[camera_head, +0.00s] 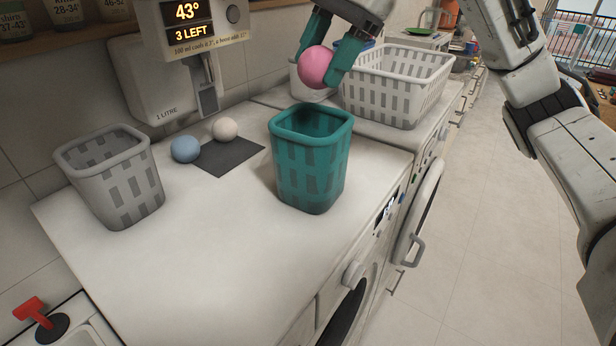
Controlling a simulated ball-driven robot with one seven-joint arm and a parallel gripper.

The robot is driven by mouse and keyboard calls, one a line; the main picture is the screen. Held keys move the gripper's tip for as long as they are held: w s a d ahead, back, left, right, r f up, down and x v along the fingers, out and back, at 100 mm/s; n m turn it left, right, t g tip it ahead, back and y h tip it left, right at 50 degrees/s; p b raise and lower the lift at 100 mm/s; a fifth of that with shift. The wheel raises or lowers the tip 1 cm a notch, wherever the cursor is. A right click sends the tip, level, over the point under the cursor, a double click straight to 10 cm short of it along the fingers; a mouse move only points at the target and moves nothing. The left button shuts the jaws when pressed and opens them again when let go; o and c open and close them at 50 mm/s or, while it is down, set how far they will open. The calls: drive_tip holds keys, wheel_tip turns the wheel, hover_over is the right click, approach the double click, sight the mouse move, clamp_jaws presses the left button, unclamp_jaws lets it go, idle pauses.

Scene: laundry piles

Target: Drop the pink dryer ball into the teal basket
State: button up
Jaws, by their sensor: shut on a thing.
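My gripper (327,62) has green fingers and is shut on the pink dryer ball (316,68). The ball is held in the air, above the teal basket (312,178) and near its back edge in the picture. The teal basket stands upright on the white machine top, close to its right edge. Its opening faces up, and I see its dark inside but not its bottom. The exact height of the ball over the rim is hard to tell from this one view.
A grey basket (112,178) stands on the left. A blue ball (185,149) and a cream ball (225,129) sit by a dark mat (230,158). A large white basket (399,85) stands behind. A dispenser (178,62) is at the back. The front worktop is clear.

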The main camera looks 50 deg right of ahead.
drive_tip(key=shift+f+b, duration=0.4)
drive_tip(key=shift+f, duration=0.45)
drive_tip(key=o, duration=1.1)
drive_tip(key=shift+r, duration=0.1)
drive_tip(key=v, duration=1)
drive_tip(key=shift+s+d+r+b, duration=0.15)
drive_tip(key=shift+s+r+b, duration=0.1)
drive_tip(key=shift+r+b, duration=0.05)
